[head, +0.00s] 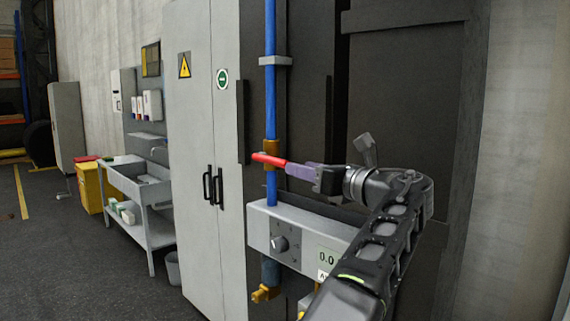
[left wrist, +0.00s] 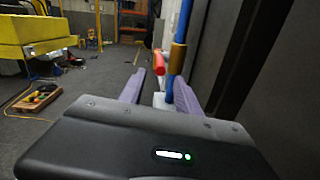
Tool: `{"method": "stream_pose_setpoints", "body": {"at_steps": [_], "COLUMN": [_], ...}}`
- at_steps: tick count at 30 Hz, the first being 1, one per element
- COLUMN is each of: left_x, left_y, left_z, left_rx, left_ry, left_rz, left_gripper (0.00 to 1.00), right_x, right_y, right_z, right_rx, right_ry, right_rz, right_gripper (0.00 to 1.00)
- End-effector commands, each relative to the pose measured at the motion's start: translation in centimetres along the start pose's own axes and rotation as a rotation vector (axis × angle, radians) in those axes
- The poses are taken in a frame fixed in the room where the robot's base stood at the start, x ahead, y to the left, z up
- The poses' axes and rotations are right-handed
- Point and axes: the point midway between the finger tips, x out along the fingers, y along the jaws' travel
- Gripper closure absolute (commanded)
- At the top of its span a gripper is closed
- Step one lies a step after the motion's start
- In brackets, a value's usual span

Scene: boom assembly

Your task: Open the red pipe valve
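The red valve handle (head: 268,160) is a short red lever on a brass fitting (head: 271,150) on a vertical blue pipe (head: 270,85). It sticks out sideways across the pipe. My left gripper (head: 296,171) has purple fingers and points left at the handle from the right, close to it. In the left wrist view the fingers (left wrist: 160,84) are spread apart with nothing clamped between them. The red handle's end (left wrist: 159,63) and the blue pipe (left wrist: 181,45) show ahead in the gap. I cannot tell whether a finger touches the handle. My right gripper is not in view.
A grey box (head: 300,237) with a dial and a display reading 0.0 sits just below the gripper. A tall grey cabinet (head: 195,140) stands left of the pipe, and dark panels (head: 405,90) stand behind. A sink bench (head: 140,187) is farther left. Floor is open at left.

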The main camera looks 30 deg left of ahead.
Motion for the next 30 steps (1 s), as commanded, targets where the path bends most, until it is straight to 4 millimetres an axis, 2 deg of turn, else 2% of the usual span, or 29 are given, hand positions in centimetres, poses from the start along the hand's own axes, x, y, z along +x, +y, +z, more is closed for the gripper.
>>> {"method": "stream_pose_setpoints", "body": {"at_steps": [5,18,28,30], "left_x": [1.3,7.3,7.8,7.7], "left_y": [0.0,0.0,-0.1,-0.1], "left_z": [0.0,0.1,-0.1,-0.1], "left_rx": [0.001,0.001,0.0,0.0], "left_ry": [0.002,0.0,0.0,0.0], "left_rz": [0.003,0.001,-0.001,-0.001], "left_gripper": [0.6,0.6,0.6,0.64], "right_x": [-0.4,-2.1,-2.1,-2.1], "right_y": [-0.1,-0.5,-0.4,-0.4], "right_z": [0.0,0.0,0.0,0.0], "right_rx": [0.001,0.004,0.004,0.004], "right_ry": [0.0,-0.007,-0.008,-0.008], "right_rz": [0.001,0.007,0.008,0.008], "right_gripper": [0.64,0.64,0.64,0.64]}}
